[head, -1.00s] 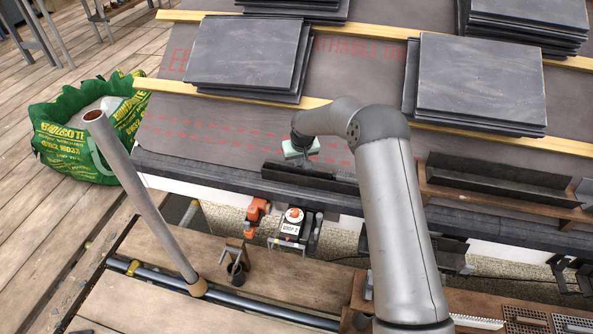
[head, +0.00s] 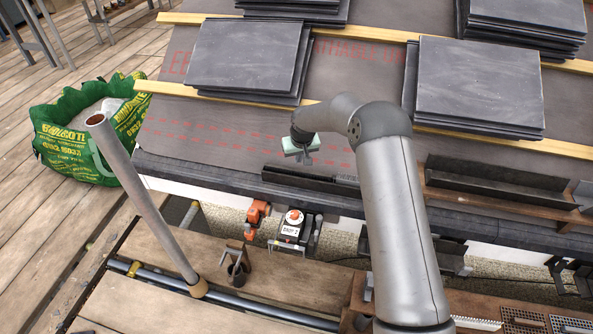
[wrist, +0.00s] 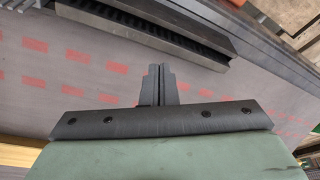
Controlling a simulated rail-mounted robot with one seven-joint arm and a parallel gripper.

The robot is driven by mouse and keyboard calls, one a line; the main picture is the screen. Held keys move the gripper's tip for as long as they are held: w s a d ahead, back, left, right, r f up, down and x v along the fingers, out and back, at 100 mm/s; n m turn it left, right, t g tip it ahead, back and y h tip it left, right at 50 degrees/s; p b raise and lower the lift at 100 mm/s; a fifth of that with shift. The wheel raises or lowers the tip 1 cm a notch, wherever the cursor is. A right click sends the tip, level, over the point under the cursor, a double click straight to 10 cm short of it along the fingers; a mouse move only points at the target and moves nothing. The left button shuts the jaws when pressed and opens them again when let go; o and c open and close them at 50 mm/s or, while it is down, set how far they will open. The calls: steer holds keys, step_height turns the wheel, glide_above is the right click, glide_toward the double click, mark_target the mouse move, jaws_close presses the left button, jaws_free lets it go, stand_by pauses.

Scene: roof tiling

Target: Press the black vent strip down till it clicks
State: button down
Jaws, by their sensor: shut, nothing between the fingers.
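The black vent strip (head: 310,181) lies along the lower roof edge, in front of the grey underlay, in the head view. In the wrist view the strip (wrist: 150,32) crosses the top, with slots along one face. My gripper (head: 305,158) is just up-slope of the strip, over the underlay. In the wrist view my gripper (wrist: 158,68) has its two dark fingers together and empty, with a visible gap in the picture between the tips and the strip. Whether the strip is fully seated cannot be told.
Slate stacks (head: 250,58) rest on wooden battens up the roof, with another stack (head: 480,85) to the right. A brown tray (head: 500,190) holding dark angled pieces stands right. An orange clamp (head: 255,215) and a small boxed device (head: 293,225) sit below the eave. Underlay left of my gripper is clear.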

step_height(320, 180, up, 6)
steer(key=p, duration=0.2)
steer(key=shift+p, duration=0.3)
steer(key=shift+r, duration=0.15)
stand_by(0.3)
steer(key=s+d+r+m+g+h+p, duration=0.1)
steer(key=s+d+r+p, duration=0.3)
steer(key=s+r, duration=0.55)
steer(key=s+d+r+h+p, duration=0.1)
steer(key=s+d+r+p, duration=0.2)
steer(key=s+d+r, duration=0.65)
steer(key=s+d+r+m+p, duration=0.1)
steer(key=s+d+r+p, duration=0.1)
steer(key=s, duration=0.6)
steer(key=s+d+r+g+p, duration=0.1)
steer(key=s+d+r+p, duration=0.1)
steer(key=s+r, duration=0.3)
steer(key=s+d+r+m+y+p, duration=0.1)
steer(key=s+r, duration=0.2)
steer(key=s, duration=1)
steer(key=shift+s+d+r+m+g+p, duration=0.2)
steer(key=shift+d+m+g+p, duration=0.1)
steer(key=shift+d+g+p, duration=0.1)
